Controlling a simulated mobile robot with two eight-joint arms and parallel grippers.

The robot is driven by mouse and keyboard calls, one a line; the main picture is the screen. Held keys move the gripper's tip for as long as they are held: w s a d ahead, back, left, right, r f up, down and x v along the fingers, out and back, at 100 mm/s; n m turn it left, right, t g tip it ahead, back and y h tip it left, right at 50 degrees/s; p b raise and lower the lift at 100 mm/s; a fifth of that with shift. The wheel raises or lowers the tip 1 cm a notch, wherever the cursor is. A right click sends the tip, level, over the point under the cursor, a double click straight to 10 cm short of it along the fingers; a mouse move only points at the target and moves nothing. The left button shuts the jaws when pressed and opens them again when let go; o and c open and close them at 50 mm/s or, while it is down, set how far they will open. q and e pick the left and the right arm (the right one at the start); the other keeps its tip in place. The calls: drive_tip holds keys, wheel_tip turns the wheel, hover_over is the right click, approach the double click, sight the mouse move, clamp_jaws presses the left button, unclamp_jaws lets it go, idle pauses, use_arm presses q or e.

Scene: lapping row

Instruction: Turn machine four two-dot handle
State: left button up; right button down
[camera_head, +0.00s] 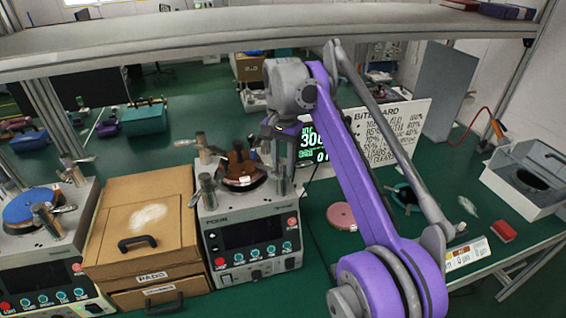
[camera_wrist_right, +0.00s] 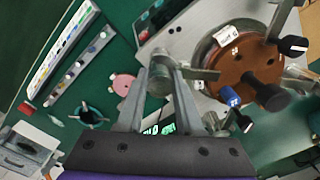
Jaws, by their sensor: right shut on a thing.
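The machine (camera_head: 250,240) with a dark screen and knobs stands right of the wooden box. On its top is a brown disc (camera_head: 238,172), which also shows in the right wrist view (camera_wrist_right: 242,62) with dark-knobbed handles and a small blue tag (camera_wrist_right: 230,97). Grey metal posts and levers stand around the disc. My right gripper (camera_wrist_right: 163,72) is shut on a grey metal handle (camera_wrist_right: 200,73) beside the disc. I cannot make out dots on the handle. My left gripper is not in view.
A wooden box (camera_head: 145,220) with drawers stands to the left, then another machine with a blue disc (camera_head: 33,205). A display board (camera_head: 385,132) stands behind.

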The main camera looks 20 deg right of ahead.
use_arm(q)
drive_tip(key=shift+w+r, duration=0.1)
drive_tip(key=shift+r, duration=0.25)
use_arm(e)
drive_tip(key=shift+r+m, duration=0.1)
drive_tip(key=shift+m, duration=0.3)
idle(0.3)
drive_tip(key=shift+m+p, duration=0.7)
drive_tip(key=shift+m, duration=0.2)
drive_tip(key=m+p, duration=0.1)
drive_tip(key=m, duration=0.1)
drive_tip(key=shift+r+m, duration=0.1)
drive_tip(key=shift+m, duration=0.3)
drive_tip(key=m+p, duration=0.1)
drive_tip(key=m, duration=0.2)
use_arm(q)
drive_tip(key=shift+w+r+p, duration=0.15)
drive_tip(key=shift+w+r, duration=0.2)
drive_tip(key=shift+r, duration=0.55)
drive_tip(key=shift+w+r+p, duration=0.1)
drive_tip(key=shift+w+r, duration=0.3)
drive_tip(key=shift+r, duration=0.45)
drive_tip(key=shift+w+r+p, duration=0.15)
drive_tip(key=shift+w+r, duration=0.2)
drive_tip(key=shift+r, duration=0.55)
use_arm(e)
drive_tip(key=shift+m, duration=1.7)
drive_tip(key=c, duration=0.6)
unclamp_jaws()
drive_tip(key=shift+o, duration=0.2)
